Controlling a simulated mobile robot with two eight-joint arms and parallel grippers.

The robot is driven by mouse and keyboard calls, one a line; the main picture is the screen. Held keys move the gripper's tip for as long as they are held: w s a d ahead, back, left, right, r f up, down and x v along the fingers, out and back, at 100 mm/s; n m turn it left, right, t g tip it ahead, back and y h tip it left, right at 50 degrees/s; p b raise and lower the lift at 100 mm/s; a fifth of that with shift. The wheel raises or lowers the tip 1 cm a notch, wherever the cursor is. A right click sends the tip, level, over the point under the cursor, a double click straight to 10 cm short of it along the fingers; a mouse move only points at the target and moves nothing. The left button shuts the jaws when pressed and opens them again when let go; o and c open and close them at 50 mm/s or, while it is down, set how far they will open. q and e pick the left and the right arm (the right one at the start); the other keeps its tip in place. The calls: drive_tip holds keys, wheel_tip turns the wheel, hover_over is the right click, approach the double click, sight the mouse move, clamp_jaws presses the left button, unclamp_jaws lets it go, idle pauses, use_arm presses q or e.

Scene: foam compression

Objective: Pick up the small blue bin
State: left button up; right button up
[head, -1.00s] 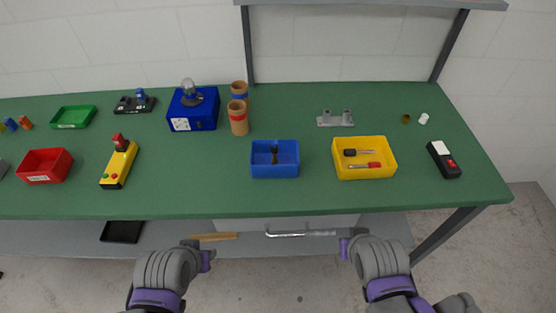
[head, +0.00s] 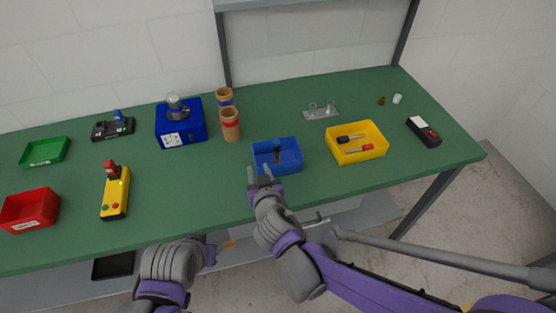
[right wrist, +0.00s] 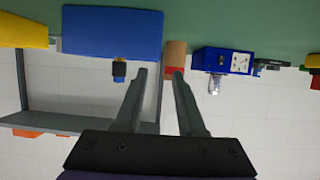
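The small blue bin (head: 288,166) stands upright on the green table near its front edge, with a dark upright item (head: 277,152) inside. My right gripper (head: 259,172) is open and empty, its two fingers pointing at the bin's near left corner. In the right wrist view, upside down, the blue bin (right wrist: 112,34) is left of the open fingers (right wrist: 160,74), with nothing between them. I cannot tell whether a finger touches the bin. My left gripper (head: 210,254) is low in front of the table; its fingers are not clear.
A yellow bin (head: 372,156) with two tools stands right of the blue bin. Brown cylinders (head: 231,125) and a blue box with a bulb (head: 181,123) stand behind left. A yellow control box (head: 115,194) and red bin (head: 30,211) are farther left. Table between is clear.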

drive_tip(key=x, duration=0.9)
drive_tip(key=shift+w+f, duration=0.1)
drive_tip(key=shift+w, duration=0.1)
drive_tip(key=shift+s, duration=0.1)
clamp_jaws()
idle(1.1)
